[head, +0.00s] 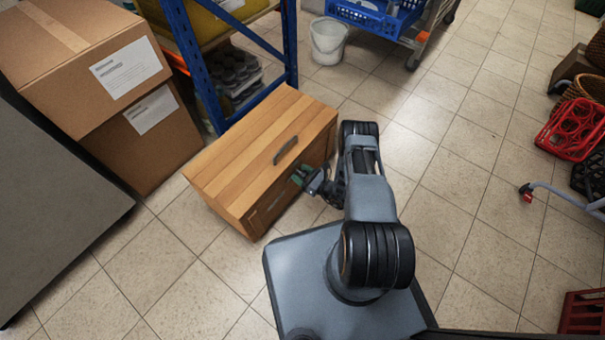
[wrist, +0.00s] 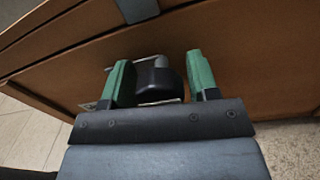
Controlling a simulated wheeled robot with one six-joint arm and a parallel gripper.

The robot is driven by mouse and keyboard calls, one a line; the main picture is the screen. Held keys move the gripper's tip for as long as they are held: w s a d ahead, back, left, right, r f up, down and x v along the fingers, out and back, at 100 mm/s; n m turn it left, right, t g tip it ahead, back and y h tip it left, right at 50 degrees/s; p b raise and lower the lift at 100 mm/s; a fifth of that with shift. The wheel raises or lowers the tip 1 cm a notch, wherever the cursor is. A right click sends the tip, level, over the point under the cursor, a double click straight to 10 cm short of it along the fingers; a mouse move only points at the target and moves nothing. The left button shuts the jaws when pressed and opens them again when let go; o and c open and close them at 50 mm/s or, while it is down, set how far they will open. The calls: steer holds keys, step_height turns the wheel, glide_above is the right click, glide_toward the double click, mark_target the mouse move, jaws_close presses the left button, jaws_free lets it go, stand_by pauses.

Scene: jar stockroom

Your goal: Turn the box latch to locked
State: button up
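The wooden box (head: 239,152) stands on the tiled floor, left of my arm in the head view, with a dark handle (head: 286,150) on its lid. My gripper (head: 301,175) is at the front face of the box. In the wrist view my gripper (wrist: 161,82) has its two green fingers spread apart. The latch (wrist: 158,80), a black knob with a grey metal part, shows between the fingers against the brown box face (wrist: 245,50). I see a gap beside the right finger; contact at the left finger cannot be told. My gripper hides the latch in the head view.
Cardboard boxes (head: 130,95) and a blue shelf frame (head: 203,75) stand behind and left of the wooden box. A grey surface (head: 50,190) is at the far left. A white bucket (head: 327,42) stands at the back.

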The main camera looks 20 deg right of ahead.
steer(key=c, duration=0.7)
steer(key=shift+m, duration=0.3)
steer(key=m+b, duration=0.2)
steer(key=m, duration=0.1)
steer(key=shift+f+m, duration=0.1)
steer(key=shift+m, duration=0.3)
steer(key=m+b, duration=0.1)
steer(key=m, duration=0.3)
steer(key=shift+d+m+b, duration=0.1)
steer(key=shift+m+b, duration=0.3)
steer(key=m+b, duration=0.1)
steer(key=m, duration=0.3)
steer(key=shift+m+t, duration=0.3)
steer(key=shift+m+h+b, duration=0.3)
steer(key=shift+m, duration=2)
steer(key=shift+r, duration=0.2)
